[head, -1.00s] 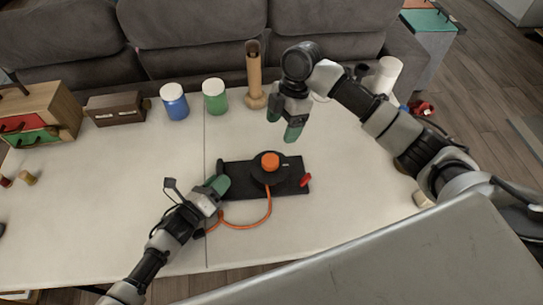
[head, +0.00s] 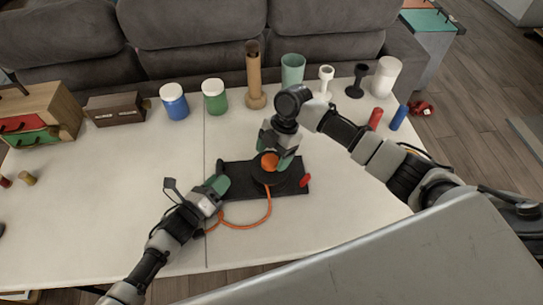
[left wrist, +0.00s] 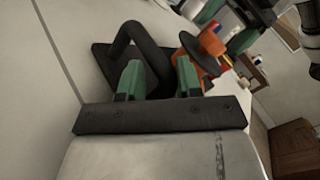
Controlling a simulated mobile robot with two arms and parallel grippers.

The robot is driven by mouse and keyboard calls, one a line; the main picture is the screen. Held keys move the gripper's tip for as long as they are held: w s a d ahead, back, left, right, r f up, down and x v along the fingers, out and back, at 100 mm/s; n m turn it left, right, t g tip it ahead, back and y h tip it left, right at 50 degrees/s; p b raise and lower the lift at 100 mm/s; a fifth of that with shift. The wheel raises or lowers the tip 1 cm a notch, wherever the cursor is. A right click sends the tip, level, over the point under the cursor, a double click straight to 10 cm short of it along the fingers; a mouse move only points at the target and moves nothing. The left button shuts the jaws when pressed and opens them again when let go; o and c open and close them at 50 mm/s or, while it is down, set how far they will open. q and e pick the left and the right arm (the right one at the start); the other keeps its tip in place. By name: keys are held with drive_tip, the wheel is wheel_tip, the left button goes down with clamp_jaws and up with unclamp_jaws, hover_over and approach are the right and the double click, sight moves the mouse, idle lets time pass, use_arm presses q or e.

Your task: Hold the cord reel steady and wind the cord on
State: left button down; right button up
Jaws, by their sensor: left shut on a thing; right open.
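The cord reel is a dark round drum with an orange knob (head: 269,160) on top, on a black base plate (head: 238,188). My left gripper (head: 217,186) is shut at the plate's left end. In the left wrist view its green fingers (left wrist: 159,78) are on either side of the base's black handle (left wrist: 128,38). My right gripper (head: 277,157) is open over the reel, its green fingers close around the knob; contact cannot be told. The orange cord (head: 268,208) leaves the reel and loops over the table toward my left gripper. A red piece (head: 304,181) sits at the plate's right end.
Along the back of the white table (head: 120,190) stand a blue jar (head: 174,102), a green jar (head: 214,97), a wooden post (head: 254,80) and a green cup (head: 292,70). Red (head: 375,118) and blue (head: 398,117) cylinders stand right. The table's left middle is clear.

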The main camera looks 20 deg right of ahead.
drive_tip(key=shift+s+a+f, duration=0.1)
drive_tip(key=shift+a+f, duration=0.15)
drive_tip(key=shift+f, duration=0.35)
drive_tip(key=c, duration=0.9)
